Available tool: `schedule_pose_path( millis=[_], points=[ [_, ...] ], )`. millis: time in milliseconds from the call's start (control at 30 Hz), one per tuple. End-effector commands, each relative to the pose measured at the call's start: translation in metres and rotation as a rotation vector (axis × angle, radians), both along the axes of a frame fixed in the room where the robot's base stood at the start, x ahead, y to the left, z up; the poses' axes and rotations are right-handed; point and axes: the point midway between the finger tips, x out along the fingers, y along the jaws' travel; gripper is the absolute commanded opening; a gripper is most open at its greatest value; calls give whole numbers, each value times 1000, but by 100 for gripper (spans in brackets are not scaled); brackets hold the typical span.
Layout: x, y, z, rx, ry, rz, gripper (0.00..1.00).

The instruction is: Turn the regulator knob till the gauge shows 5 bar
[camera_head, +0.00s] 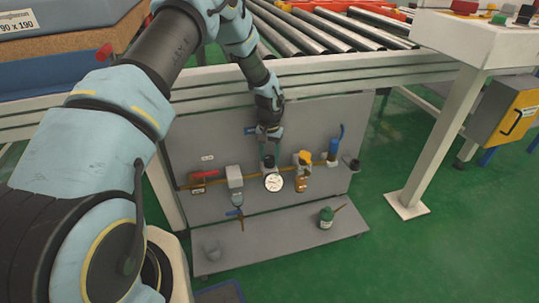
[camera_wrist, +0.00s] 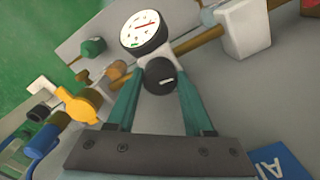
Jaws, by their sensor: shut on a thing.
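The regulator knob (camera_wrist: 160,75) is black with a pale mark on its face. My gripper (camera_wrist: 159,70) has its two teal fingers on either side of the knob and is shut on it. In the head view my gripper (camera_head: 268,158) reaches down over the panel and hides the knob. The round white gauge (camera_wrist: 144,33) is right beside the knob, and its face with a red needle is in clear view. It also shows in the head view (camera_head: 273,182), just below my gripper. Its numbers are too small to read.
A grey panel (camera_head: 215,132) carries a brass pipe, a red-handled valve (camera_head: 204,175), a yellow-capped part (camera_head: 303,158) and a blue fitting (camera_head: 333,150). A green can (camera_head: 326,217) stands on the ledge below. A roller conveyor (camera_head: 330,28) runs above.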

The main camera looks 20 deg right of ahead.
Motion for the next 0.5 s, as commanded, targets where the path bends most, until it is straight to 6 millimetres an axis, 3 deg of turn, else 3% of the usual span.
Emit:
schedule_pose_path(
  millis=[500],
  points=[
    [1,0,1,-1,-2,-309,0]
  ],
)
